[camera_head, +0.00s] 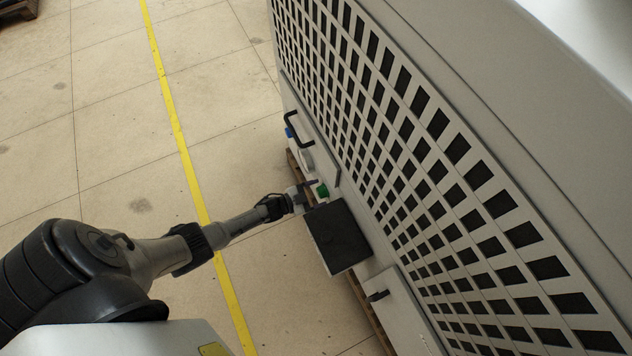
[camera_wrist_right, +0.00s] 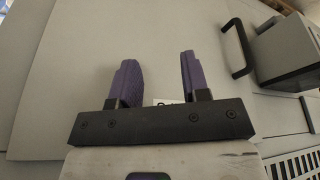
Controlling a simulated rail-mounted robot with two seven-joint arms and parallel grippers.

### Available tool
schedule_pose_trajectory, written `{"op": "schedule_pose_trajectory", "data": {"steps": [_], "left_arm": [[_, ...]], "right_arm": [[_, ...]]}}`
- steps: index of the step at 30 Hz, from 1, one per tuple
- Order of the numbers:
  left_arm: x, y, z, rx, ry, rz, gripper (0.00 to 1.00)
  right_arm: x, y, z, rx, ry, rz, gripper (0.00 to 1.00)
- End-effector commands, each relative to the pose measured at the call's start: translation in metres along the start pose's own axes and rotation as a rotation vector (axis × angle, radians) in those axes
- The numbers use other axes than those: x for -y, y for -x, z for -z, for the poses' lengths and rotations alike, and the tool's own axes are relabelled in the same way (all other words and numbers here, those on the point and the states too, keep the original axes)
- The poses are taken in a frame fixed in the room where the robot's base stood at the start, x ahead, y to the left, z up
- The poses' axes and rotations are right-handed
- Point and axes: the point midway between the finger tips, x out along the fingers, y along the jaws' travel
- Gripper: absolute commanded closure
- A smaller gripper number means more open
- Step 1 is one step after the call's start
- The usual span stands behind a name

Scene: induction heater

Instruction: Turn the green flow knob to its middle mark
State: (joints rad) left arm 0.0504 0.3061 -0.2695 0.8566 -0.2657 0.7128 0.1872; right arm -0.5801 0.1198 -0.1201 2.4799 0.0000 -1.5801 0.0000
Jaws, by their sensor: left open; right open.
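The green flow knob (camera_head: 322,191) sits low on the side of the large grey heater cabinet, in the head view. My left gripper (camera_head: 310,189) is right at the knob, its fingers pointing toward the cabinet. It is open; at this size I cannot tell whether the fingers are around the knob or touching it. The knob's mark is too small to read. My right gripper (camera_wrist_right: 158,80) shows in the right wrist view with two purple fingers apart and nothing between them. It faces a plain grey panel.
The cabinet's perforated grille (camera_head: 440,170) fills the right. A dark box (camera_head: 338,237) juts out just below the knob. In the right wrist view a black handle (camera_wrist_right: 240,48) stands at the right.

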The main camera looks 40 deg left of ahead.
Motion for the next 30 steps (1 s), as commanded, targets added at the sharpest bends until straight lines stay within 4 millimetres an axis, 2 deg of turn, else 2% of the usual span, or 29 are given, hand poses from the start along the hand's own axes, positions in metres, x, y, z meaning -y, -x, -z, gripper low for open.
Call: {"op": "schedule_pose_trajectory", "data": {"steps": [4, 7, 21, 30], "left_arm": [[0.0, 0.003, 0.001, 0.001, 0.0, 0.0, 0.28], [0.001, 0.013, 0.001, 0.002, 0.0, 0.0, 0.28], [0.001, 0.101, 0.002, 0.003, 0.0, -0.001, 0.28], [0.0, 0.133, 0.001, 0.001, 0.0, 0.0, 0.28]], "right_arm": [[-0.002, 0.002, 0.0, 0.001, 0.005, -0.004, 0.57], [-0.002, 0.006, 0.002, 0.001, 0.005, -0.004, 0.57], [-0.001, 0.034, 0.011, 0.0, 0.001, -0.001, 0.57], [0.0, 0.04, 0.013, -0.001, -0.004, 0.003, 0.57]]}}
